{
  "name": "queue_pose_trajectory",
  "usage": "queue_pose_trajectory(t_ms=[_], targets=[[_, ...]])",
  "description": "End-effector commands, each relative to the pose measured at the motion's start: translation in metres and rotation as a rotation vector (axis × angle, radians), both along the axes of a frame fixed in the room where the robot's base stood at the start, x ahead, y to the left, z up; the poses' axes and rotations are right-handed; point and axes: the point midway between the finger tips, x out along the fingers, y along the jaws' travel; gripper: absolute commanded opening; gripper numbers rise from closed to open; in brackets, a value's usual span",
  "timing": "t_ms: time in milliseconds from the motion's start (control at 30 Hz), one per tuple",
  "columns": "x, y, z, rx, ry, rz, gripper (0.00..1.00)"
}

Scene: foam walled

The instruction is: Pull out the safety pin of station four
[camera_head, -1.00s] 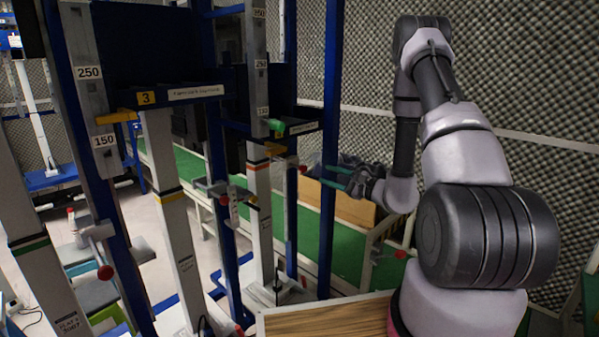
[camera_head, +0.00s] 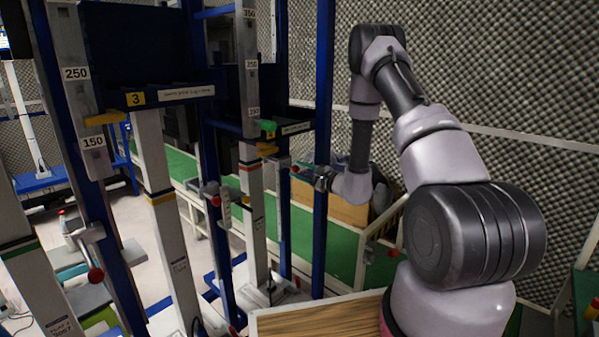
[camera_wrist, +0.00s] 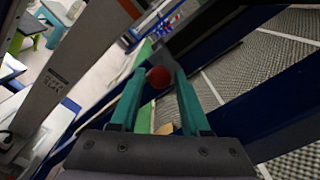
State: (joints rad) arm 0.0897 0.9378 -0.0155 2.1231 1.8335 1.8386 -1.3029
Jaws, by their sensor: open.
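My gripper (camera_head: 303,170) is open beside the second blue-framed station, partly behind a blue upright in the head view. In the wrist view its two green fingers (camera_wrist: 162,88) point forward with a red ball knob (camera_wrist: 159,77) between them near the tips. I cannot tell whether they touch it. The knob also shows in the head view (camera_head: 295,168), on a small bracket by the station's white column (camera_head: 251,200). The pin's shaft is hidden. I cannot read a number four; the nearer station carries a yellow "3" label (camera_head: 135,99).
Station three's white column (camera_head: 160,190) stands left, with its own red knob (camera_head: 216,200) nearby. A blue upright (camera_head: 322,150) rises close beside my gripper. A wooden tabletop (camera_head: 320,320) lies in front, and a foam wall (camera_head: 500,90) stands right.

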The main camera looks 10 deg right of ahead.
Motion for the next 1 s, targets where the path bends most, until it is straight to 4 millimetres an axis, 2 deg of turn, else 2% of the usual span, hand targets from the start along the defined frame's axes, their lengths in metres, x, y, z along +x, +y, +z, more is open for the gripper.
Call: queue_pose_trajectory(t_ms=[167,233,300,1000], targets=[[0.0001,0.0001,0.0,0.0,0.0,0.0,0.46],[0.0,0.0001,0.0001,0.0,0.0,0.0,0.27],[-0.0001,0.0,0.0001,0.0,0.0,0.0,0.0],[-0.0002,-0.0001,0.0003,0.0,-0.001,0.001,0.0]])
